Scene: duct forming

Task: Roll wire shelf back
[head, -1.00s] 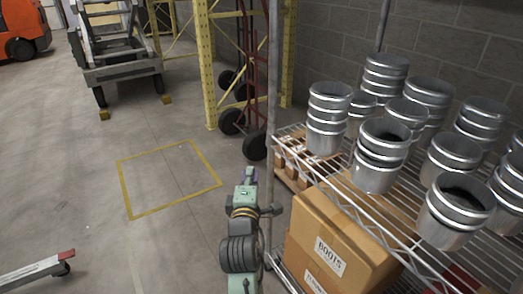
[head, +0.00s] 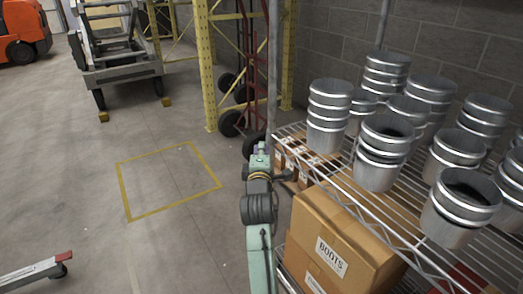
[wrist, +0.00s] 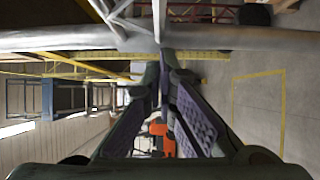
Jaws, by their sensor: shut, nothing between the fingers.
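The wire shelf (head: 340,190) stands at the right, in front of the block wall, with silver metal cans on its upper level. Its grey front post (head: 273,75) rises in the head view and crosses the top of the wrist view as a pale tube (wrist: 240,39). My gripper (head: 260,148) is beside the left side of this post, at about upper-shelf height. In the wrist view my gripper (wrist: 164,58) has its purple-padded fingers closed together, empty, with the tips at the tube. I cannot tell whether they touch it.
A box marked BOOTS (head: 325,240) sits on a lower level. Red hand trucks (head: 240,110) and a yellow rack (head: 207,60) stand behind the shelf's far end. A yellow floor square (head: 170,180) is empty, with clear floor around it. A red-tipped leg (head: 50,266) is at lower left.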

